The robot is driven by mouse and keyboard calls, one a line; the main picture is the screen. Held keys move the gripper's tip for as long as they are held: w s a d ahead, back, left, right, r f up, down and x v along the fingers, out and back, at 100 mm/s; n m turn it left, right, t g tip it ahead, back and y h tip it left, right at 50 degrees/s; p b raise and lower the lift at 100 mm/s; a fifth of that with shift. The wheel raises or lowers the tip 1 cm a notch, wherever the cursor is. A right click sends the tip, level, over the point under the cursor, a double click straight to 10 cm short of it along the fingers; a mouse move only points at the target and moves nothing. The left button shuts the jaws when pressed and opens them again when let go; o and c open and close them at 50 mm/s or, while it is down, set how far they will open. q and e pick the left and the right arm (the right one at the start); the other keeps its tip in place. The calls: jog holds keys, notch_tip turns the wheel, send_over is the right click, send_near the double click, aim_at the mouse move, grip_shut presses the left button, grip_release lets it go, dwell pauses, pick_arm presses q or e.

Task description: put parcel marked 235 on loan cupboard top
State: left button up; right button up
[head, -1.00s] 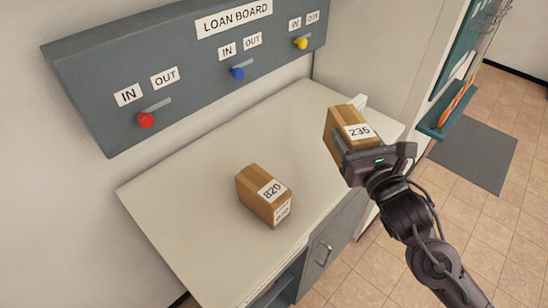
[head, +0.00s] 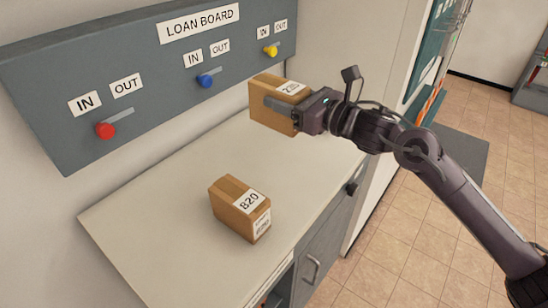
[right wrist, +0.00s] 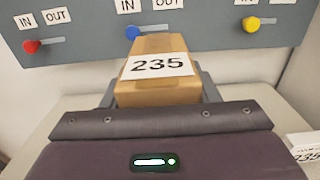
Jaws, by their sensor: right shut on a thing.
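The parcel marked 235 (head: 268,112) is a brown box with a white label; its number reads clearly in the right wrist view (right wrist: 156,65). My right gripper (head: 286,106) is shut on it, with fingers along its sides. It appears held up over the back right part of the pale loan cupboard top (head: 165,190), in front of the loan board. A gap below it is hard to judge. My left gripper is not in view.
Another brown parcel, marked 820 (head: 240,208), stands on the cupboard top near its front edge. The grey loan board (head: 150,75) with red, blue and yellow knobs is on the wall behind. A white card marked 235 (right wrist: 305,155) shows at lower right. The top's left part is clear.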

notch_tip(320, 180, down, 16)
jog(key=p, duration=0.2)
jog(key=shift+r+p, duration=0.2)
jog(key=shift+p, duration=0.2)
jog(key=shift+f+b, duration=0.15)
jog(key=shift+b, duration=0.15)
jog(key=o, duration=1.3)
